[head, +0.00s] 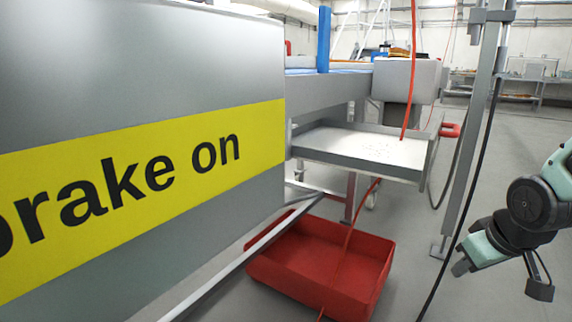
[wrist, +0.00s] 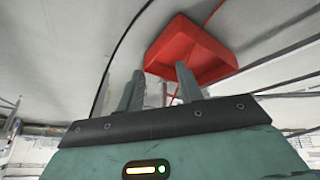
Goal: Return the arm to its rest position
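My arm shows at the right edge of the head view, bent, with its teal and black end (head: 478,252) hanging in free air over the floor. In the wrist view my gripper (wrist: 161,85) has its two grey fingers apart, with nothing between them. The finger state is too small to read in the head view. No part of the gripper appears to touch anything.
A large grey panel with a yellow "brake on" band (head: 150,170) fills the left. A red bin (head: 320,265) lies on the floor and shows beyond the fingers in the wrist view (wrist: 190,50). A grey post (head: 472,140) and dark cable stand near my arm. A tray shelf (head: 360,150) juts out mid-view.

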